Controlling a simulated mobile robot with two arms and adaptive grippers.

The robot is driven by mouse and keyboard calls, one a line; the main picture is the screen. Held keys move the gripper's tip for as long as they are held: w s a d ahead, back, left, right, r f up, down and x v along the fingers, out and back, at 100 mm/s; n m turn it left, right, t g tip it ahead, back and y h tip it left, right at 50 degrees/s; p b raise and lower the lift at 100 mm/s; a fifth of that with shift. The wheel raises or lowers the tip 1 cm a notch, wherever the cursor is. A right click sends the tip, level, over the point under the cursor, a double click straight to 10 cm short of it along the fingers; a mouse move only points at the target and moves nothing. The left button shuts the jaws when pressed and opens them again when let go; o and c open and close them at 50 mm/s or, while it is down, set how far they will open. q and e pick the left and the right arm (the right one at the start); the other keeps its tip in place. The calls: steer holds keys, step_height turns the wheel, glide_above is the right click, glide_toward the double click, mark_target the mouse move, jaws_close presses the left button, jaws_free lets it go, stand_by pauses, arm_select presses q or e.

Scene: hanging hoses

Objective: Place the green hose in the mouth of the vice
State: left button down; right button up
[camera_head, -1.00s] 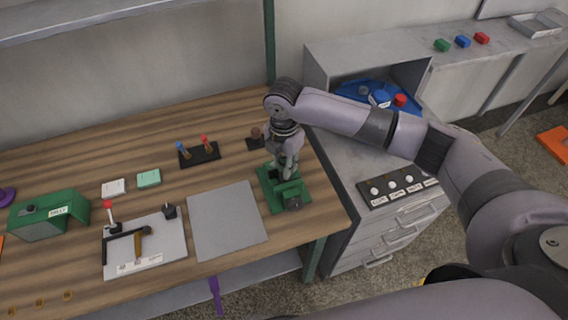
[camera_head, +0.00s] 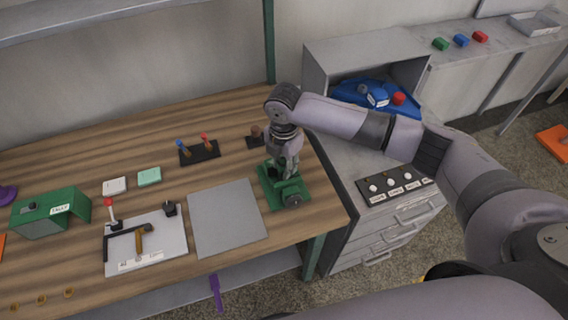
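The green vice (camera_head: 272,194) stands on the wooden workbench near its right front corner. My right gripper (camera_head: 285,172) points down directly over the vice, and its fingers overlap the vice body in this view. I cannot tell whether the fingers are open or shut, or whether they hold anything. The vice's mouth is mostly hidden behind the gripper. I cannot make out a green hose in the head view. My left gripper is not in view.
A grey mat (camera_head: 226,217) lies left of the vice. A tool board (camera_head: 172,246) and a green box-like cover (camera_head: 45,222) stand farther left. A black screwdriver rack (camera_head: 199,153) is behind. A drawer cabinet (camera_head: 345,235) adjoins on the right. A purple strip (camera_head: 215,290) hangs below the front edge.

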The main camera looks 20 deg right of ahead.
steer(key=o, duration=0.3)
steer(key=shift+s+f, duration=0.25)
steer(key=shift+f, duration=0.5)
steer(key=shift+w+r, duration=0.1)
steer(key=shift+r, duration=0.4)
step_height(320, 180, up, 13)
steer(key=b, duration=0.2)
steer(key=shift+w+b, duration=0.15)
steer(key=shift+b, duration=0.15)
steer(key=shift+f, duration=0.15)
